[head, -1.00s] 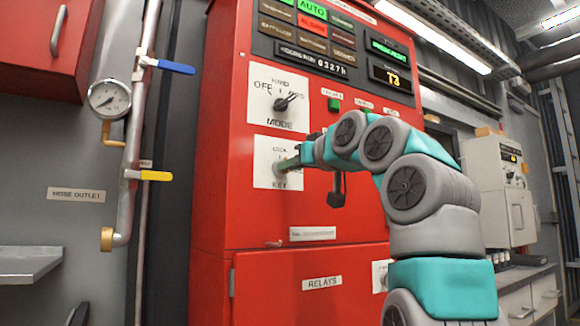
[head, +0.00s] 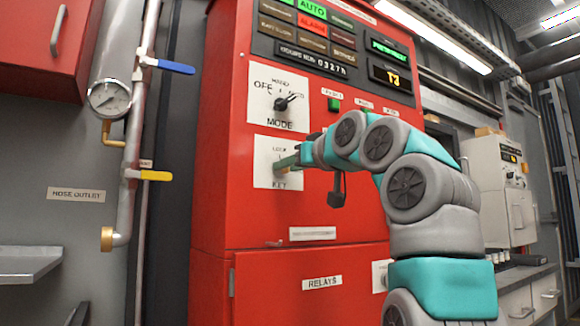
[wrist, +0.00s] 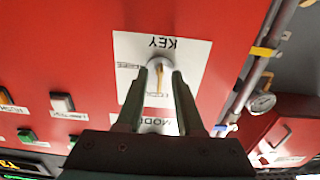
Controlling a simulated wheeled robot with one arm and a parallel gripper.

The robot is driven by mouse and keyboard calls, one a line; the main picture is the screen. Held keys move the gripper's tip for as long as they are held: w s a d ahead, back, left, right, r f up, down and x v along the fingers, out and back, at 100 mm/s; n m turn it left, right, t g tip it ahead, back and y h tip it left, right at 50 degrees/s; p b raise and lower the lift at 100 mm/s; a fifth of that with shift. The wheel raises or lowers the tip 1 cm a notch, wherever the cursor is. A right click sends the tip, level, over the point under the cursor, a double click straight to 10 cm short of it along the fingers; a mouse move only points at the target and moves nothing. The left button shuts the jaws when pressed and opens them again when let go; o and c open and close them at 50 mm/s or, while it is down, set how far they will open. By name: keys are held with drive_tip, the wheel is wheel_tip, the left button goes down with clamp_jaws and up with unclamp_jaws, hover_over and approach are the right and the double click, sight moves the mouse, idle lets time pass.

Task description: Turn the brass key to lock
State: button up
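The brass key (wrist: 160,76) sits in a round lock on the white KEY plate (wrist: 197,50), on the red cabinet front. In the wrist view, which is upside down, its bow looks like a thin upright strip. In the head view the plate (head: 262,174) shows a LOCK label at its top, and my gripper hides the key. My gripper (wrist: 161,78) is at the plate, with one finger on each side of the key. Thin gaps seem to show between the fingers and the key, so it looks open around it.
The MODE knob (head: 283,102) is just above the KEY plate. A green button (head: 334,104) is to its upper right. A pipe with a yellow-handled valve (head: 155,175) and a gauge (head: 109,98) stand left of the cabinet.

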drive_tip(key=b+v, duration=0.2)
drive_tip(key=v, duration=0.5)
drive_tip(key=shift+s+d, duration=0.2)
drive_tip(key=shift+s, duration=0.15)
